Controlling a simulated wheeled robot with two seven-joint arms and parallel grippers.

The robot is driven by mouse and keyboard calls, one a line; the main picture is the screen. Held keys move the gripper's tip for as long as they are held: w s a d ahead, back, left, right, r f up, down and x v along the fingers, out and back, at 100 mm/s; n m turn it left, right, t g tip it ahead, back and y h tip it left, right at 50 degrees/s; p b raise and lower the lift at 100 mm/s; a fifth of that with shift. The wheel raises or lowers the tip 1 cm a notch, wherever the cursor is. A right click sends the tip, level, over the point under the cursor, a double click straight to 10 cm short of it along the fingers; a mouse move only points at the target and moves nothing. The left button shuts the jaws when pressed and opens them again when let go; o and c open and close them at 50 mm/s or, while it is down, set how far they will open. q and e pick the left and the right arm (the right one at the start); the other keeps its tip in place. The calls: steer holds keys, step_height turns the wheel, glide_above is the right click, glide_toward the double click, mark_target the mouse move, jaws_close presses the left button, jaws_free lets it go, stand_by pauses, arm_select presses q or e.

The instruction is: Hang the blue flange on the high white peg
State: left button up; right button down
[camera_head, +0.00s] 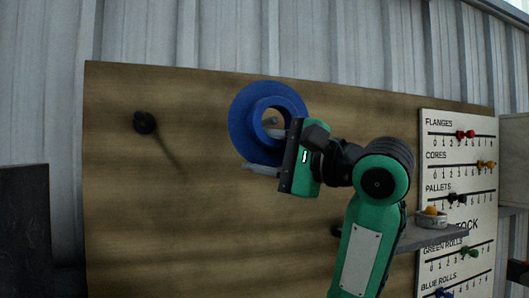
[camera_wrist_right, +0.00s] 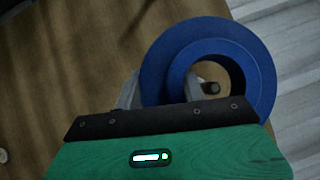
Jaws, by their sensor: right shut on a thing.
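The blue flange (camera_head: 243,124), a thick ring with a raised hub, is held up in front of the brown board. My right gripper (camera_head: 262,150) is shut on its lower side, one finger reaching toward the hole and the other along the lower edge. A small pale peg end (camera_head: 272,121) shows in the hole. In the right wrist view the flange (camera_wrist_right: 165,65) is beyond the gripper, and a peg-like end (camera_wrist_right: 210,88) shows inside its hole. I cannot tell whether the flange rests on that peg. My left gripper is not in view.
A black peg (camera_head: 144,122) sticks out of the brown board (camera_head: 150,220) at upper left. The board's left part is otherwise clear.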

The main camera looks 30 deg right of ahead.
steer(key=shift+w+d, duration=0.2)
steer(key=shift+w, duration=0.55)
steer(key=shift+w+d, duration=0.15)
steer(key=shift+w, duration=0.6)
steer(key=shift+w+d, duration=0.2)
steer(key=shift+w, duration=0.55)
steer(key=shift+w+d+f+b, duration=0.15)
steer(key=shift+w+f+b, duration=0.2)
steer(key=shift+w, duration=0.25)
steer(key=shift+f, duration=0.1)
steer(key=c, duration=0.7)
jaws_free()
steer(key=shift+c, duration=0.2)
steer(key=shift+f, duration=0.1)
